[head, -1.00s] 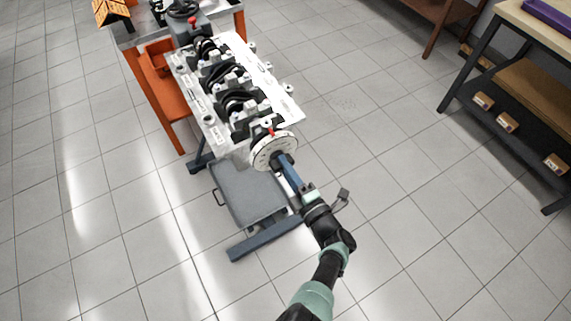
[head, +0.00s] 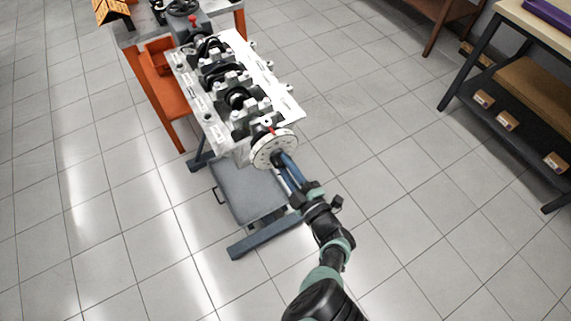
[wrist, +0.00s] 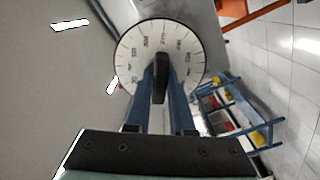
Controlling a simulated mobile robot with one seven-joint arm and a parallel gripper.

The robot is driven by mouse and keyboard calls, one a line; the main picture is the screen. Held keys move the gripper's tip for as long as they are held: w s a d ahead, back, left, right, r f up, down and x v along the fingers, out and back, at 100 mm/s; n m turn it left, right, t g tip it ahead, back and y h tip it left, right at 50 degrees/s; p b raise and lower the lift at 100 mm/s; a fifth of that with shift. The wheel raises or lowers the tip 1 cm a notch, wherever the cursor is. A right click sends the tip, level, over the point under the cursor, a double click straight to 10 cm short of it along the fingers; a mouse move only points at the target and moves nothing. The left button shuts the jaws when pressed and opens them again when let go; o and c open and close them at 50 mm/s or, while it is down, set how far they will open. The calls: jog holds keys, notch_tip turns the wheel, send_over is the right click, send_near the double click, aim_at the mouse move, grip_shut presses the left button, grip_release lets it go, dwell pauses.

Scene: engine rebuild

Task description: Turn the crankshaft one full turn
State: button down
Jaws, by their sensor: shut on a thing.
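The crankshaft (head: 237,98) lies in the open side of the pale engine block (head: 215,112), which is held on a stand. At its near end is a white round dial (head: 267,153) with dark marks around its rim, and a red pointer (head: 271,131) sits above it. The dial also shows face-on in the wrist view (wrist: 132,52). My gripper (head: 285,160) is at the dial's centre. Its two blue fingers (wrist: 160,80) are shut on a dark bar-like handle (wrist: 160,65) at the hub. The fingertips partly hide the hub.
A grey tray (head: 232,205) and the stand's foot (head: 262,240) lie below the block. An orange-framed bench (head: 160,100) stands behind left. A shelf table (head: 520,100) stands at right. The tiled floor around my arm is clear.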

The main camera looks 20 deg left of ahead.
jog(key=shift+m, duration=0.8)
jog(key=c, duration=0.8)
grip_release()
jog(key=p+v, duration=0.3)
jog(key=v, duration=1)
jog(key=shift+p, duration=0.3)
